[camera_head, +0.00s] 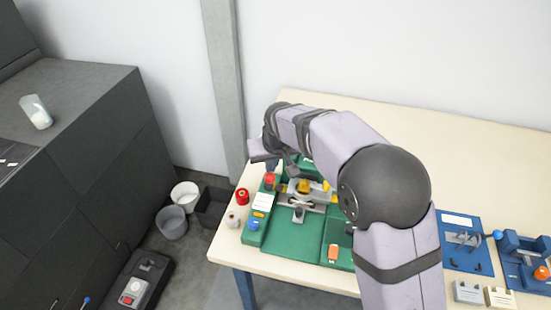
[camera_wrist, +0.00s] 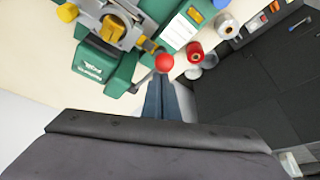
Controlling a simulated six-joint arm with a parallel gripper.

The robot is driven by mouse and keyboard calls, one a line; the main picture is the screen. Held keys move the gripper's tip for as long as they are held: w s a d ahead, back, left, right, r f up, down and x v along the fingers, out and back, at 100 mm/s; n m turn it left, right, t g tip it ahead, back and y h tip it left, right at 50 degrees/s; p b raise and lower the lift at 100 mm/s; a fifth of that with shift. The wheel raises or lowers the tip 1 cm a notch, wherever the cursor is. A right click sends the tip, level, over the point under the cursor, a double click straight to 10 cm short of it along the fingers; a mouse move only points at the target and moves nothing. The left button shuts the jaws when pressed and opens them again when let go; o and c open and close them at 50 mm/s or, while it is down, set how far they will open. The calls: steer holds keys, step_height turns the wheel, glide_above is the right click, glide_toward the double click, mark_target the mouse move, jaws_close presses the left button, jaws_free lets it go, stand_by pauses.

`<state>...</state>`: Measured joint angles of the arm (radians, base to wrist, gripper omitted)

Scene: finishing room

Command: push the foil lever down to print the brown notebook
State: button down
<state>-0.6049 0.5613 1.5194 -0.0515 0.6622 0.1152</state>
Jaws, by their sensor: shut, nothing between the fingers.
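The green foil press (camera_head: 285,240) stands on the cream table, with a grey metal head and yellow parts in its middle. A red ball knob (camera_head: 270,180), which looks like the foil lever's end, is at its back left. The knob also shows in the wrist view (camera_wrist: 164,63), just beyond my fingertips. My gripper (camera_wrist: 165,80) is shut and empty, its fingers pointing at the knob; I cannot tell whether they touch it. In the head view my gripper (camera_head: 272,163) is just above the knob. I cannot make out the brown notebook.
A red spool (camera_head: 242,197) and a white spool (camera_head: 232,219) stand at the table's left edge. Two bins (camera_head: 172,222) and a black crate (camera_head: 212,207) are on the floor. Blue fixtures (camera_head: 465,240) lie at the right. The table's back is clear.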

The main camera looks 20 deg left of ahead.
mark_target(272, 174)
steer(key=shift+f, duration=0.5)
steer(key=shift+f+b, duration=0.15)
steer(key=shift+b, duration=0.15)
steer(key=shift+f+b, duration=0.85)
steer(key=shift+f, duration=0.55)
steer(key=shift+d+f, duration=0.1)
steer(key=shift+f, duration=0.1)
steer(key=shift+s+f, duration=0.15)
steer(key=shift+f, duration=0.05)
steer(key=shift+r, duration=0.1)
steer(key=shift+w+r+p, duration=0.15)
steer(key=shift+r+p, duration=0.9)
steer(key=shift+r, duration=0.35)
steer(key=shift+w+r+p, duration=0.15)
steer(key=shift+r+p, duration=0.9)
steer(key=shift+r, duration=0.35)
steer(key=shift+w+r+p, duration=0.1)
steer(key=shift+r+p, duration=2.15)
steer(key=shift+r, duration=0.7)
